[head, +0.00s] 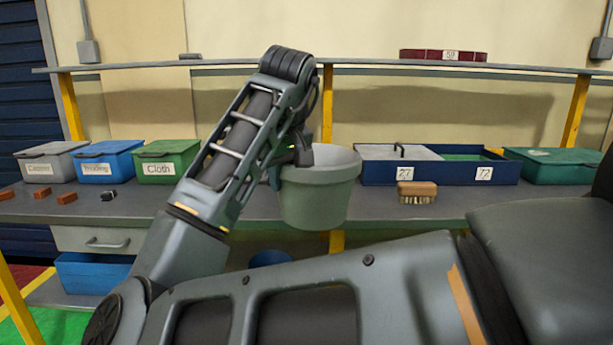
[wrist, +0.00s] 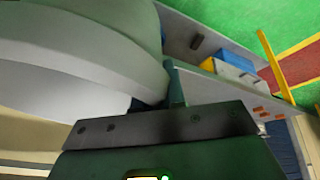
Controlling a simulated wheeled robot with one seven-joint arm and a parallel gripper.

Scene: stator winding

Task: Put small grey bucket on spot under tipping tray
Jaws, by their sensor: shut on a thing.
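The small grey bucket (head: 318,196) hangs upright in the head view, in front of the bench's front edge. My gripper (head: 279,174) is shut on the left side of its rim. In the wrist view the bucket's pale curved wall (wrist: 85,60) fills the upper left, with one finger of my gripper (wrist: 175,88) against it. The other finger is hidden. I cannot make out a tipping tray or a marked spot under one in either view.
The bench (head: 380,205) carries lidded grey (head: 50,161), blue (head: 107,160) and green (head: 168,161) boxes on the left. A brush (head: 417,193) and a dark blue divided box (head: 430,171) stand right of the bucket. A shelf (head: 230,65) runs above.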

